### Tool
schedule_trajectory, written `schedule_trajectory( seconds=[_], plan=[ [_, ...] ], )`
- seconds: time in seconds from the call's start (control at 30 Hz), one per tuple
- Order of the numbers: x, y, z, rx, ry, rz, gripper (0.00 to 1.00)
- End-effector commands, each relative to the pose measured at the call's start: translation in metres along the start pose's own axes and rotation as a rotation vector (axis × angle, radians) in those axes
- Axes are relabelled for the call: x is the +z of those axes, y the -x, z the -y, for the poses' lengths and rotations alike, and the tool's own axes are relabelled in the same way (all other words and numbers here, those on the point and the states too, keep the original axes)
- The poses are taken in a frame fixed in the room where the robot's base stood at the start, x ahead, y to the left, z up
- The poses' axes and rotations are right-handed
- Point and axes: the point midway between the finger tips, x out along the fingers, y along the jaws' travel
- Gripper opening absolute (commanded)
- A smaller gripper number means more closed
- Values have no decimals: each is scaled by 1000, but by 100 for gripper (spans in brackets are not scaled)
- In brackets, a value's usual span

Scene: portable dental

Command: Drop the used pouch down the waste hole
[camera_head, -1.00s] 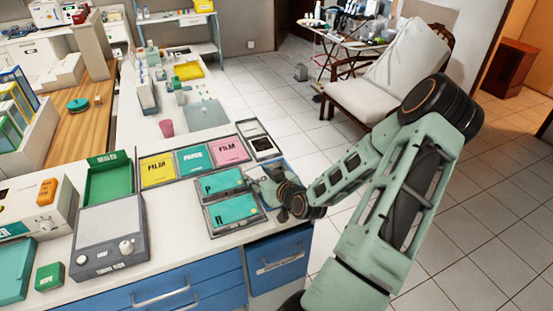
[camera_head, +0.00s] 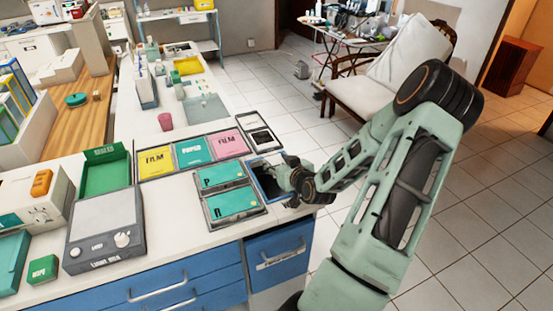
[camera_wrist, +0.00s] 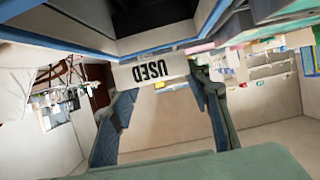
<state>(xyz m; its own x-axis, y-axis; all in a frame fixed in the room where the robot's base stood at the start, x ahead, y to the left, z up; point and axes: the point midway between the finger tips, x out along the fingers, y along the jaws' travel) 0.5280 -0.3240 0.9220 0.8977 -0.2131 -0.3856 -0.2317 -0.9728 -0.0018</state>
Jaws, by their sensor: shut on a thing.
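The used pouch (camera_wrist: 152,72) is a pale, flat piece marked USED, seen upside down in the wrist view. My gripper (camera_wrist: 158,92) is shut on it, with a finger at each end. In the head view my gripper (camera_head: 284,168) is at the right end of the counter, over the right side of the waste hole (camera_head: 263,174). The hole is a dark opening with a blue rim. In the wrist view the hole (camera_wrist: 158,18) lies just beyond the pouch, its rim close to it. The pouch cannot be made out in the head view.
Two trays with teal pouches (camera_head: 234,203) lie just left of the hole. A row of yellow, teal and pink film packs (camera_head: 195,151) and a pale panel (camera_head: 259,134) lie behind. A grey scale-like device (camera_head: 104,232) stands farther left. Floor is open to the right.

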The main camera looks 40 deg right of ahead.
Motion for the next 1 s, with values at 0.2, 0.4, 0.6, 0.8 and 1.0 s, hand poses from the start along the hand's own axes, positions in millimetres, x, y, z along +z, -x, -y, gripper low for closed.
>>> schedule_trajectory(
  seconds=[0.2, 0.4, 0.6, 0.8, 1.0],
  plan=[
    [16, -7, 0, 0, -1, 0, 31],
    [16, -7, 0, 0, 0, -1, 31],
    [16, -7, 0, 0, 1, -1, 31],
    [16, -7, 0, -1, 3, -1, 31],
    [16, -6, 0, -1, 1, -1, 31]
  ],
)
